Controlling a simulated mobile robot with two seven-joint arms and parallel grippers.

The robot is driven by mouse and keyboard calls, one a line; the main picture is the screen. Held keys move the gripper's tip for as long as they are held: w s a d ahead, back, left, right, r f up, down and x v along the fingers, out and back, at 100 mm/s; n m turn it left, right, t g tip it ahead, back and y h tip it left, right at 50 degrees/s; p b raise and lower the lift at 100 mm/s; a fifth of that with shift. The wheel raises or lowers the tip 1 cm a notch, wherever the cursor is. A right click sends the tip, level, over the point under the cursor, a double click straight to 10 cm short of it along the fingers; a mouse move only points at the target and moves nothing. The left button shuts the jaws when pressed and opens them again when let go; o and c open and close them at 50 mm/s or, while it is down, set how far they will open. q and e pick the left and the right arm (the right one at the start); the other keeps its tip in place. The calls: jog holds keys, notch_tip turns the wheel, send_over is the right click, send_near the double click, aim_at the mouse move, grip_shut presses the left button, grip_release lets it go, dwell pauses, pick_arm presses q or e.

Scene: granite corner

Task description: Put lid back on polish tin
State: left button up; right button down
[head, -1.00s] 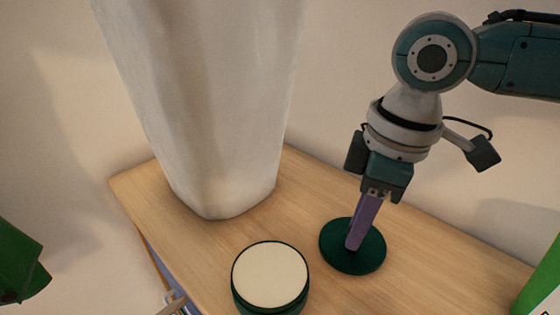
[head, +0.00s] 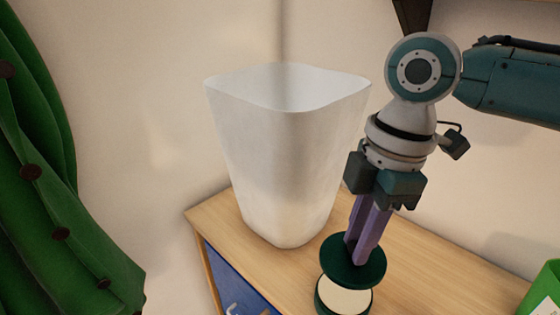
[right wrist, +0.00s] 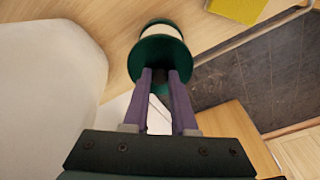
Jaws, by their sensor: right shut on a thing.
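The lid (head: 353,275) is a dark green disc. My right gripper (head: 357,250) points down and is shut on the lid's upper side. The polish tin (head: 343,298) is green with a cream top and stands on the wooden surface. The lid is over the far part of the tin, and cream still shows at the near side. A slight offset is visible; whether they touch I cannot tell. In the right wrist view the gripper (right wrist: 160,75) holds the green lid (right wrist: 160,46), with the tin's cream area (right wrist: 158,33) beyond. My left gripper is out of view.
A tall white bin (head: 285,160) stands just left of my right gripper on the wooden top (head: 440,260). A green item (head: 545,290) is at the right edge. A green buttoned cloth (head: 50,200) hangs at left.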

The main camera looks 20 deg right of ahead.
jog(key=shift+a, duration=0.25)
jog(key=shift+d+f+b, duration=0.25)
jog(key=shift+f+b, duration=0.55)
jog(key=shift+b, duration=0.15)
notch_tip(320, 180, down, 3)
jog(key=b, duration=0.3)
jog(key=shift+b, duration=0.3)
jog(key=shift+f+b, duration=0.5)
jog(key=shift+f, duration=0.45)
jog(key=shift+p, duration=0.4)
jog(key=shift+p, duration=0.35)
